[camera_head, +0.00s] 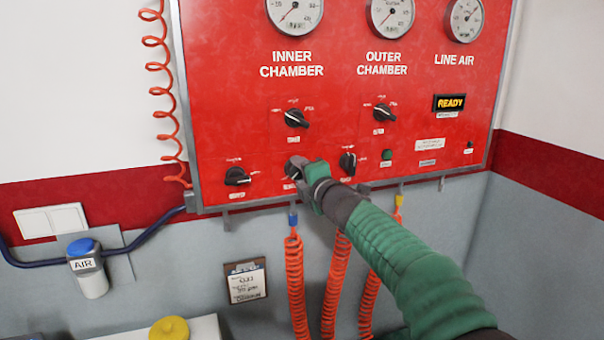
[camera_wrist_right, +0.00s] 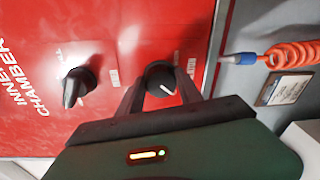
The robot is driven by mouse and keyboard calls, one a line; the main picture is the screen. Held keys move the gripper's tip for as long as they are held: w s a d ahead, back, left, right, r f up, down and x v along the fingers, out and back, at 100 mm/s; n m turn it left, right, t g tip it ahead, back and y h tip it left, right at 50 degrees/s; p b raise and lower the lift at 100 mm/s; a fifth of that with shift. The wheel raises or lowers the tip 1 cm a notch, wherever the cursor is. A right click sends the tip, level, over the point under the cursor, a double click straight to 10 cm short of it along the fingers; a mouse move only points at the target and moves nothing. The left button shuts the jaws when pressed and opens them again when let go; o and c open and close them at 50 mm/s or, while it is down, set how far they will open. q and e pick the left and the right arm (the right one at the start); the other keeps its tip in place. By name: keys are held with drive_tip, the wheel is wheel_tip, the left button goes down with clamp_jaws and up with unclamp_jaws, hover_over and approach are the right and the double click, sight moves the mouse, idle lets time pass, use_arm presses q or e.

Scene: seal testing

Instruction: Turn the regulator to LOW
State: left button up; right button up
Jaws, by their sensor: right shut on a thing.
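My right gripper (camera_head: 301,173) reaches from the lower right to the bottom row of a red control panel (camera_head: 225,80). It is shut on a black knob (camera_head: 291,167), the second from the left in that row, and partly covers it. In the right wrist view, this knob (camera_wrist_right: 159,76) sits between the two fingers, with a white pointer line on its face. The small labels around it are too blurred to read, so I cannot tell its setting or confirm a LOW mark. My left gripper is not in view.
Other black knobs sit close by: one to the left (camera_head: 237,176), one to the right (camera_head: 348,162), two above (camera_head: 296,118) (camera_head: 381,112). Gauges line the panel top. A sign (camera_head: 449,103) reads READY. Orange coiled hoses (camera_head: 295,280) hang below.

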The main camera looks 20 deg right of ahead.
drive_tip(key=shift+a+f, duration=0.1)
drive_tip(key=shift+f, duration=0.3)
drive_tip(key=o, duration=1.1)
drive_tip(key=shift+o, duration=1.1)
drive_tip(key=shift+r, duration=0.1)
drive_tip(key=shift+o, duration=0.2)
drive_tip(key=shift+a, duration=0.15)
drive_tip(key=shift+r, duration=0.1)
drive_tip(key=s+d+b, duration=0.1)
drive_tip(key=s+b, duration=0.1)
drive_tip(key=s, duration=1.4)
drive_tip(key=shift+s+d+r+b, duration=0.25)
drive_tip(key=shift+r+b, duration=0.1)
drive_tip(key=shift+r, duration=0.05)
